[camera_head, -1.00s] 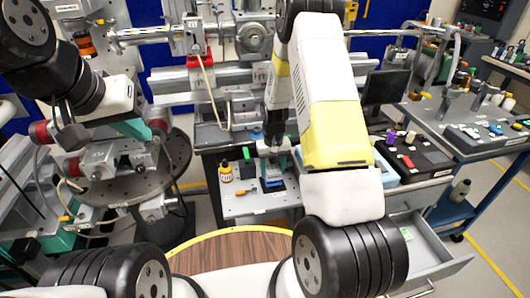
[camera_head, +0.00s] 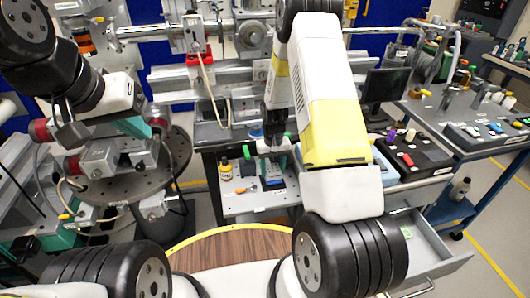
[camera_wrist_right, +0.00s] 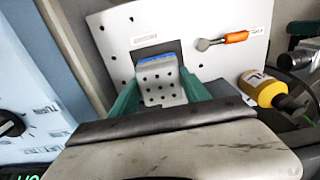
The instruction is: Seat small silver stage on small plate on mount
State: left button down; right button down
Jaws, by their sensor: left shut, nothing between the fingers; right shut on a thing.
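A small silver block with rows of holes, which looks like the small silver stage (camera_wrist_right: 160,82), is between the teal fingers of my right gripper (camera_wrist_right: 162,97) in the right wrist view. In the head view my right gripper (camera_head: 270,160) points down over the small bench, and its arm hides part of the area. My left gripper (camera_head: 138,128) is shut and empty at the left, by silver stage blocks (camera_head: 100,160) on a round dark table (camera_head: 170,165). I cannot tell which part there is the small plate on the mount.
A dark pad (camera_wrist_right: 172,47) with a blue edge lies behind the held block on the white perforated board (camera_wrist_right: 110,45). An orange-handled tool (camera_wrist_right: 235,37) and a yellow bottle (camera_wrist_right: 262,90) are to its right. An open drawer (camera_head: 425,250) juts out at the right.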

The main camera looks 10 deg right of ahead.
jog(key=shift+f, duration=0.15)
jog(key=shift+c, duration=2.2)
grip_release()
